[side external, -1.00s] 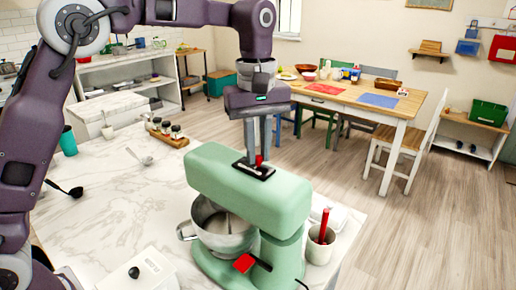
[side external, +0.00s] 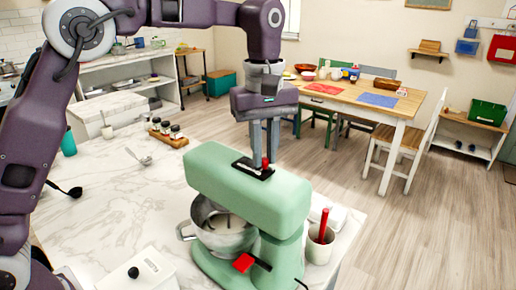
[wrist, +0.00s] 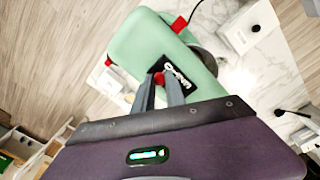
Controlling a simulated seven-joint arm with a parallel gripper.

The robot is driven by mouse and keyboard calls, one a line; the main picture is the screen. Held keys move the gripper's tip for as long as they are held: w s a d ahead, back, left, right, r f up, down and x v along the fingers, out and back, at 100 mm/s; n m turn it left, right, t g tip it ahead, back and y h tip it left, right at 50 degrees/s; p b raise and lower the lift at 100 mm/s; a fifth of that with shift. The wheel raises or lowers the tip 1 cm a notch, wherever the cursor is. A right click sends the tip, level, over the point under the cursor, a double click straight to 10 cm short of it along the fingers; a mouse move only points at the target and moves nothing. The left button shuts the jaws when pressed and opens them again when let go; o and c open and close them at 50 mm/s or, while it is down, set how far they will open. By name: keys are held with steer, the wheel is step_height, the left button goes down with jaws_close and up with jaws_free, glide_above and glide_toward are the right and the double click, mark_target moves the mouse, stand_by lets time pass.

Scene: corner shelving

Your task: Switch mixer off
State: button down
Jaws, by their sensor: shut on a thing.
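The pale green mixer (side external: 230,190) stands on the marble counter, with a steel bowl (side external: 222,232) under its head. On top of the head is a black switch plate (side external: 246,166) with a small red knob (side external: 265,163). My gripper (side external: 264,155) reaches down from above, its two fingers shut on the knob. In the wrist view the red knob (wrist: 158,79) sits between the fingertips, at one end of the black plate (wrist: 178,75). White lettering on the plate is partly readable as "On". A red lever (side external: 243,263) is low on the mixer's side.
A white cup with a red-handled tool (side external: 320,247) stands close right of the mixer. The counter left of the mixer is mostly clear.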

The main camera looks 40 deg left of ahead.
mark_target(265, 160)
steer(key=c, duration=1.4)
jaws_free()
steer(key=shift+d, duration=0.2)
steer(key=shift+o, duration=0.2)
step_height(265, 160, up, 7)
steer(key=shift+s, duration=0.1)
steer(key=s+a+r+m+t, duration=0.1)
steer(key=s+a+r+m, duration=0.15)
steer(key=s, duration=0.35)
steer(key=s+a+r+m+t, duration=0.1)
steer(key=s+a+m, duration=0.1)
steer(key=s+a, duration=0.3)
steer(key=s+a+f+m+t, duration=0.1)
steer(key=s+f+m, duration=0.2)
steer(key=s+f, duration=0.2)
steer(key=s+a+f+m+t, duration=0.1)
steer(key=s+f, duration=0.4)
steer(key=s, duration=0.6)
steer(key=m+t, duration=0.1)
steer(key=m, duration=0.1)
steer(key=shift+s+a+f+m, duration=0.15)
steer(key=shift+a+f+m, duration=0.05)
steer(key=shift+a+m, duration=0.15)
